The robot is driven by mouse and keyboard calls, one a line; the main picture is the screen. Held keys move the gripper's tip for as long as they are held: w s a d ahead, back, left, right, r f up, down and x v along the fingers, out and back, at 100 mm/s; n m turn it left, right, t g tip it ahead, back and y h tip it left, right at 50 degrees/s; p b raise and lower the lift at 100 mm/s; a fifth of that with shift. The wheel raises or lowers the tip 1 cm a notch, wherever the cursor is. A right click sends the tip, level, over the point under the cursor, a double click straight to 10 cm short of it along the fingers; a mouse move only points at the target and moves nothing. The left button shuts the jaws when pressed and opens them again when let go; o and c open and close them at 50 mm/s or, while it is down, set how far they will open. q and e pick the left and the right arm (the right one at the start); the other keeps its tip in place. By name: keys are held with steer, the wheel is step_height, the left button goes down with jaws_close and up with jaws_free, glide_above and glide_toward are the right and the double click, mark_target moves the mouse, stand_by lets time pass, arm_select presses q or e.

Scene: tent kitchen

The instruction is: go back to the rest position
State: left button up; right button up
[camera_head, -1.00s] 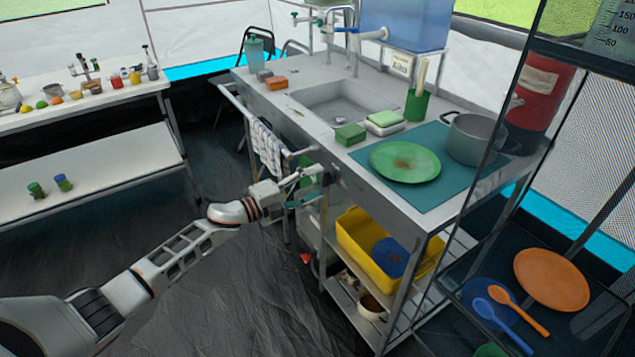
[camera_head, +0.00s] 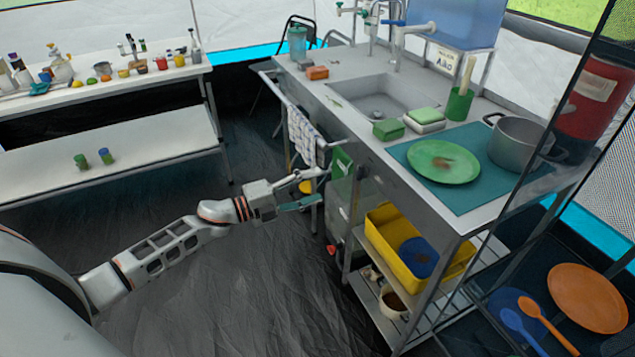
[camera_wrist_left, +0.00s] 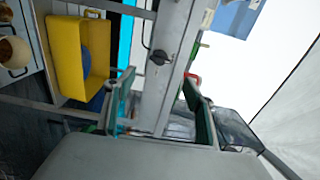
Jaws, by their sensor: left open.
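My left gripper (camera_head: 320,187) is open and empty. It is in front of the sink unit's left end, low beside the hanging towel (camera_head: 302,136). In the left wrist view its two green-padded fingers stand apart (camera_wrist_left: 160,100), with the sink unit's grey frame behind the gap. A small yellow thing shows between the fingers in the head view; I cannot tell what it is. My right gripper is not in view.
The sink unit (camera_head: 345,105) carries a green plate (camera_head: 443,161) and a pot (camera_head: 517,143). A yellow bin (camera_head: 403,265) is on its lower shelf. A white table (camera_head: 150,80) stands at left. Dark floor (camera_head: 235,290) is open around my arm.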

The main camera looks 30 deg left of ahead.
arm_select(q)
steer(key=s+d+f+n+g+y+p, duration=0.1)
steer(key=s+d+f+n+y+p, duration=0.1)
steer(key=s+n, duration=0.5)
steer(key=s+d+f+n+g+y+p, duration=0.1)
steer(key=s+d+f+n+y+p, duration=0.2)
steer(key=s, duration=1.2)
steer(key=s+d+f+n+g+y+p, duration=0.1)
steer(key=s+d+f+n+y+p, duration=0.2)
steer(key=s+d+f+n, duration=0.3)
steer(key=s+f+n, duration=0.3)
steer(key=s+n, duration=0.2)
steer(key=shift+s+f+g, duration=0.15)
steer(key=shift+s+g, duration=0.15)
steer(key=shift+g, duration=0.1)
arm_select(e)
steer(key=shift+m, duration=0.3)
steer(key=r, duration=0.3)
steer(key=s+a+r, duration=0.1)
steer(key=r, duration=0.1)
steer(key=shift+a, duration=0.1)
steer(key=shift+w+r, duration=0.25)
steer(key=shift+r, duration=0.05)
